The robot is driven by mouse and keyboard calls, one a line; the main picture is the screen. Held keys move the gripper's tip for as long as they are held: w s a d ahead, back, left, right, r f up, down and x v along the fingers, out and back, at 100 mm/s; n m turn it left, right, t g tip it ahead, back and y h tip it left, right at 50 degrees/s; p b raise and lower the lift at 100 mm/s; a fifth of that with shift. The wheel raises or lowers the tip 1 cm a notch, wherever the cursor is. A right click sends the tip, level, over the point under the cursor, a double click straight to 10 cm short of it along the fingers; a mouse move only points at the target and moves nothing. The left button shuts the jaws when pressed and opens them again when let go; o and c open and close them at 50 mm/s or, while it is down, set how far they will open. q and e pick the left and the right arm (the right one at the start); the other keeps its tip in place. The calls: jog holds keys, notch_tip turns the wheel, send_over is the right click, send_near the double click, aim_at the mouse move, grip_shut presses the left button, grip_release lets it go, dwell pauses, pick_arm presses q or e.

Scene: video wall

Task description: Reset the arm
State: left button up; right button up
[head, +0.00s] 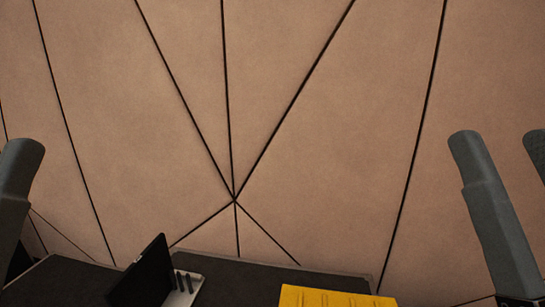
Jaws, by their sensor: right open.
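My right gripper (503,141) stands at the right edge, its grey fingers pointing up and set well apart. It is open with nothing between the fingers, and its far finger is cut off by the picture edge. One grey finger of my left gripper (20,150) shows at the left edge. The rest of it is out of view, so I cannot tell whether it is open or shut. Both grippers are apart from the objects on the table.
A dark table (68,281) lies along the bottom. On it are a tilted black panel (148,272) beside a light slotted holder (187,287), and a yellow ridged object (330,297), cut off below. A brown wall (330,150) with dark lines stands behind.

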pick_arm(q)
notch_tip(320, 180, up, 38)
jog(key=p, duration=3.5)
pick_arm(e)
notch_tip(320, 180, up, 38)
pick_arm(q)
notch_tip(320, 180, down, 39)
jog(key=b, duration=3.9)
jog(key=shift+b, duration=0.4)
pick_arm(e)
notch_tip(320, 180, down, 39)
jog(key=shift+y, duration=0.3)
pick_arm(q)
jog(key=shift+f, duration=0.1)
pick_arm(e)
jog(key=shift+f, duration=0.1)
